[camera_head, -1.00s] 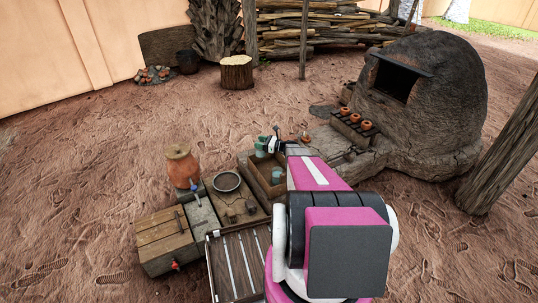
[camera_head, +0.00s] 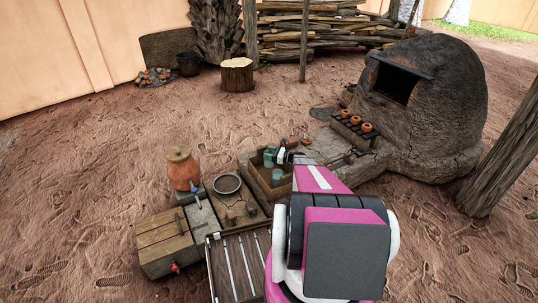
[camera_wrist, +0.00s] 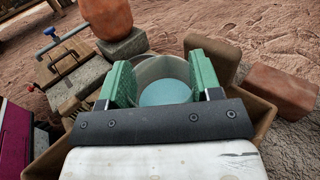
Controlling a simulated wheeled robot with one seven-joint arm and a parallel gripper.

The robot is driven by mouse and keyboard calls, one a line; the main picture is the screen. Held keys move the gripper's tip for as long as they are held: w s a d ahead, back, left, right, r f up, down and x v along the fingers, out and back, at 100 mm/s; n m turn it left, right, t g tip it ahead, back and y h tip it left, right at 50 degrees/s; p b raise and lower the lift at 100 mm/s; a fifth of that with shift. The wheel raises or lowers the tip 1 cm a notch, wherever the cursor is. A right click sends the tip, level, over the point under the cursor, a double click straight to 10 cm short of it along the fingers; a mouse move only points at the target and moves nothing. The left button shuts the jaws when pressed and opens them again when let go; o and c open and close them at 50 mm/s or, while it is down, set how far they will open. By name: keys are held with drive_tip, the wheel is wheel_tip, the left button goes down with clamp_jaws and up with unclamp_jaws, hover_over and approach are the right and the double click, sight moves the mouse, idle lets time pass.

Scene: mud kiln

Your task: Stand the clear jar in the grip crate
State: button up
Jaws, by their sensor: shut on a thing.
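My gripper (camera_head: 279,157) is over the far part of the wooden crate (camera_head: 257,181), low near its rim. In the wrist view its green fingers (camera_wrist: 165,82) are shut on the clear jar (camera_wrist: 150,68), one on each side. I look down into the round mouth of the jar, and a pale teal disc shows inside. The crate's rim (camera_wrist: 263,112) shows around and below the fingers. A teal thing (camera_head: 277,175) shows inside the crate in the head view; I cannot tell whether it is the jar. The jar's base and its contact with the crate floor are hidden.
A lidded clay pot (camera_head: 182,168) stands left of the crate, with a dark round bowl (camera_head: 227,183) between. A slatted tray (camera_head: 238,265) lies nearer. The domed kiln (camera_head: 435,100) and small orange pots (camera_head: 356,120) are at the right. Bare ground lies behind.

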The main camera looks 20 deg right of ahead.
drive_tip(key=shift+f, duration=0.6)
drive_tip(key=o, duration=1.2)
drive_tip(key=shift+o, duration=0.2)
drive_tip(key=shift+r, duration=0.15)
